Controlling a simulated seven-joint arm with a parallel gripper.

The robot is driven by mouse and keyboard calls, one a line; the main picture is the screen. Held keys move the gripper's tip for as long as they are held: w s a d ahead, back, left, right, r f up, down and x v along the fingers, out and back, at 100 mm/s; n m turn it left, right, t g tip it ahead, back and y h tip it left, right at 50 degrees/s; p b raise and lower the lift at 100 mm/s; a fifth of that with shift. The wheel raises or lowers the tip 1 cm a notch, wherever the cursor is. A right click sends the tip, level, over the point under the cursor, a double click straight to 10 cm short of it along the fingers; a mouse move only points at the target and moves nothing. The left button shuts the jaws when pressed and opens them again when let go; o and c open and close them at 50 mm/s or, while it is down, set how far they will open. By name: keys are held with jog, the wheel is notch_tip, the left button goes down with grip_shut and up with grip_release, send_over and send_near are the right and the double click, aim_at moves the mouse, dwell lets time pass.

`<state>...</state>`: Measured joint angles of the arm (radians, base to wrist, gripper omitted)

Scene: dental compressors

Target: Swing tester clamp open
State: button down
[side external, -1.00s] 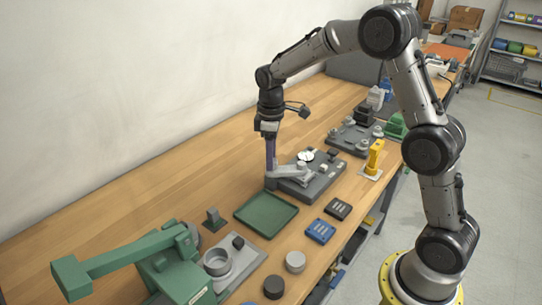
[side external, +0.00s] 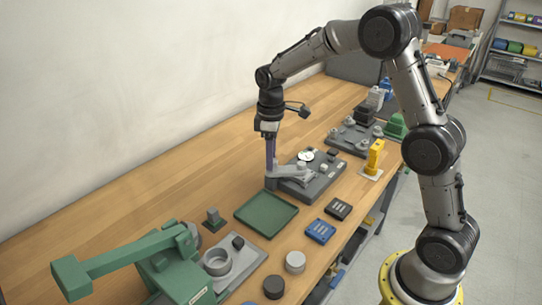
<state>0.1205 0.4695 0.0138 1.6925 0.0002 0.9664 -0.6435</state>
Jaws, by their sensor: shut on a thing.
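The tester (side external: 312,188) is a dark grey block with a white round dial (side external: 306,156) at its back, standing on the wooden bench. Its clamp (side external: 292,173), a light grey arm, lies across the top of the block. My gripper (side external: 271,168) points straight down at the tester's left end. Its purple fingers are shut on the clamp's left end. The fingertips and the exact grip are too small to make out.
An empty green tray (side external: 266,213) lies just in front of the tester. A dark fixture with round posts (side external: 352,138) stands behind it, and a yellow piece (side external: 375,155) to its right. A green press (side external: 165,265) stands front left. The bench toward the wall is clear.

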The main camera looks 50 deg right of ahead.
jog(key=shift+r, duration=0.1)
dwell(0.3)
jog(key=n, duration=0.4)
jog(key=shift+n, duration=0.3)
jog(key=n, duration=0.4)
jog(key=shift+n, duration=0.3)
jog(key=n, duration=0.4)
jog(key=shift+s+n, duration=0.1)
jog(key=shift+n, duration=2.3)
jog(key=shift+r, duration=0.1)
jog(key=shift+c, duration=2.3)
grip_release()
